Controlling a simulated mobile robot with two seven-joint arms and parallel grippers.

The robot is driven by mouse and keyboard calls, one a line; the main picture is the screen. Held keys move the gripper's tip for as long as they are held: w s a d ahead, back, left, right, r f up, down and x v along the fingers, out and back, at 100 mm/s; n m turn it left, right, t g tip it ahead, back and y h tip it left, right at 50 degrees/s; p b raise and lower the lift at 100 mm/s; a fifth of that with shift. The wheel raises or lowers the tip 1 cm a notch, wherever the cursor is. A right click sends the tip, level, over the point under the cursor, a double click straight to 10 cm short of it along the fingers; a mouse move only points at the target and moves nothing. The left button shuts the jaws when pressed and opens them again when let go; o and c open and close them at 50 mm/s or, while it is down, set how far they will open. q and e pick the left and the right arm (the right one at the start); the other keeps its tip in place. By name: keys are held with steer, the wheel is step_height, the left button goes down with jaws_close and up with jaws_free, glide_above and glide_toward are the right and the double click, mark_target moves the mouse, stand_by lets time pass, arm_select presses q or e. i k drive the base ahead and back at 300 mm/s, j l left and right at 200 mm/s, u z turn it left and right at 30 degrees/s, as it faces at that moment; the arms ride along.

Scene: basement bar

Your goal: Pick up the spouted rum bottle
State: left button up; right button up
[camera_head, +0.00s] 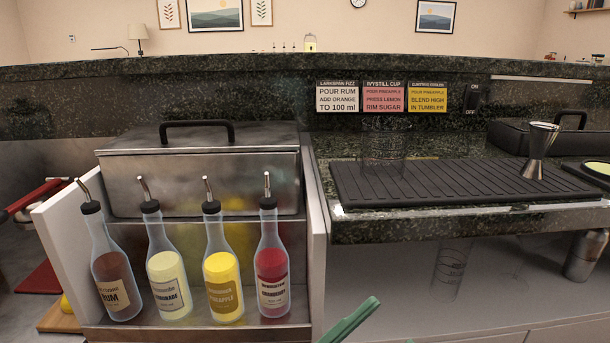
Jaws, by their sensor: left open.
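The rum bottle (114,275) is the leftmost in a row of spouted bottles in a metal rack. It holds dark brown liquid, has a tan RUM label, a black collar and a bent metal spout, and stands upright. My left gripper (392,320) shows only as green finger parts at the bottom edge, right of the rack. It is open and well apart from the rum bottle, with the other bottles between. My right gripper is not in view.
A lemonade bottle (168,280), a pineapple bottle (222,282) and a red bottle (271,270) stand right of the rum. The rack's white side wall (62,250) is close on its left. A lidded metal box (200,175) is behind. A black bar mat (450,183) lies right.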

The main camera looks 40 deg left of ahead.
mark_target(112, 271)
steer(key=u, duration=2.25)
